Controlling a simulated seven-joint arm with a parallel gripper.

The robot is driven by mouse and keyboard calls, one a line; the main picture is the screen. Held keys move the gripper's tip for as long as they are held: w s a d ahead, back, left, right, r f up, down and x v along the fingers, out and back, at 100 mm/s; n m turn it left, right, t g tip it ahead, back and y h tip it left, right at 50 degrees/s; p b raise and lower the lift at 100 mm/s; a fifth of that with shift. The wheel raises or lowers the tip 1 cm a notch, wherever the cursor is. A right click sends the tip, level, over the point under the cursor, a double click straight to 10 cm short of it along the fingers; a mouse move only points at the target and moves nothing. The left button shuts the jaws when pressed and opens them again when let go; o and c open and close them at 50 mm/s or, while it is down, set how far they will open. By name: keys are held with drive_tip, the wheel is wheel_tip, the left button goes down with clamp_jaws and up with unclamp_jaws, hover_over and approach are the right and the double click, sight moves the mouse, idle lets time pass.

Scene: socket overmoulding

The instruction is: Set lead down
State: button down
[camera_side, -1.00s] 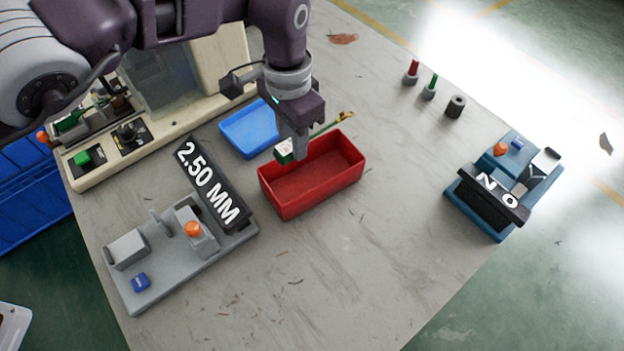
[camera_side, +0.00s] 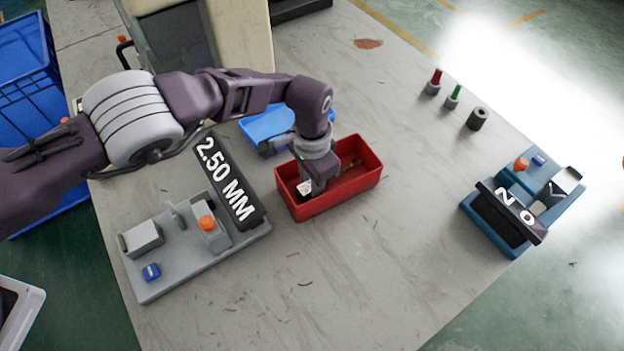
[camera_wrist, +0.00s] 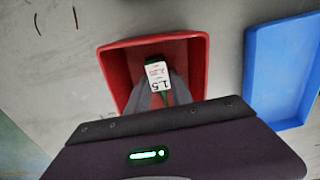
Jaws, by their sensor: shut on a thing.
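The lead (camera_wrist: 157,77) has a green-edged socket with a white label and a green wire. In the side view its white label (camera_side: 304,189) and a yellowish end show inside the red bin (camera_side: 345,198). My gripper (camera_side: 316,188) is down in the bin, shut on the lead. In the wrist view the fingers (camera_wrist: 160,98) sit around the lead's wire, below the label, with the red bin (camera_wrist: 118,75) around them. Whether the lead touches the bin floor I cannot tell.
A blue tray (camera_side: 262,126) lies behind the bin, partly behind my arm. A grey fixture marked 2.50 MM (camera_side: 165,280) stands to the left, a blue fixture (camera_side: 556,205) at the right. Red and green probes (camera_side: 453,97) stand at the back right. Bare table lies in front.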

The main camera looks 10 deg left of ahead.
drive_tip(key=c, duration=1.1)
unclamp_jaws()
drive_tip(key=shift+c, duration=0.2)
wheel_tip(320, 180, up, 12)
drive_tip(key=shift+r, duration=0.1)
